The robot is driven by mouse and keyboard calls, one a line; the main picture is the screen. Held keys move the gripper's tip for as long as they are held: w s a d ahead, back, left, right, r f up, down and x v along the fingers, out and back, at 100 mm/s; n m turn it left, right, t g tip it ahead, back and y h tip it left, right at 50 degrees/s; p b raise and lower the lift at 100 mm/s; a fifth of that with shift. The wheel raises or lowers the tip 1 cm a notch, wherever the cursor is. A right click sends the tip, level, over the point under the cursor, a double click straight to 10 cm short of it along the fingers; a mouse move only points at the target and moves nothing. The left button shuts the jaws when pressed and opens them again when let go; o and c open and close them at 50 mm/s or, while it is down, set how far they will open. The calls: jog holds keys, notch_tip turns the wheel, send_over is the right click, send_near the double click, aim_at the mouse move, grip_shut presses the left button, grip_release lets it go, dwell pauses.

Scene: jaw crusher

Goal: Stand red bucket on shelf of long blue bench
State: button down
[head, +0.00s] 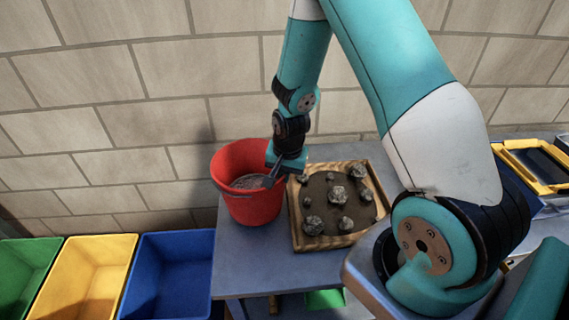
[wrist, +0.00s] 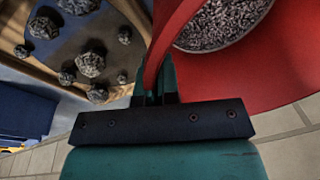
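The red bucket (head: 246,185) is upright at the left end of the blue bench (head: 240,270), close to the wall, with grey gravel inside. I cannot tell whether its base touches the bench top. My gripper (head: 270,178) points down at the bucket's right side. In the wrist view the bucket (wrist: 240,75) fills the right side, and its rim runs between the close-set fingers of my gripper (wrist: 156,82), which look shut on it. The bench's shelf is mostly hidden below the top.
A wooden tray (head: 293,225) of several grey rocks lies just right of the bucket. Green (head: 25,270), yellow (head: 95,275) and blue (head: 170,275) bins stand left of the bench. A yellow-framed blue item (head: 535,165) is at the right. A brick wall (head: 100,100) is behind.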

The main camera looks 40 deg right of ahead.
jog(key=shift+f, duration=1.4)
jog(key=c, duration=1.4)
grip_release()
jog(key=shift+f, duration=0.1)
jog(key=shift+o, duration=0.2)
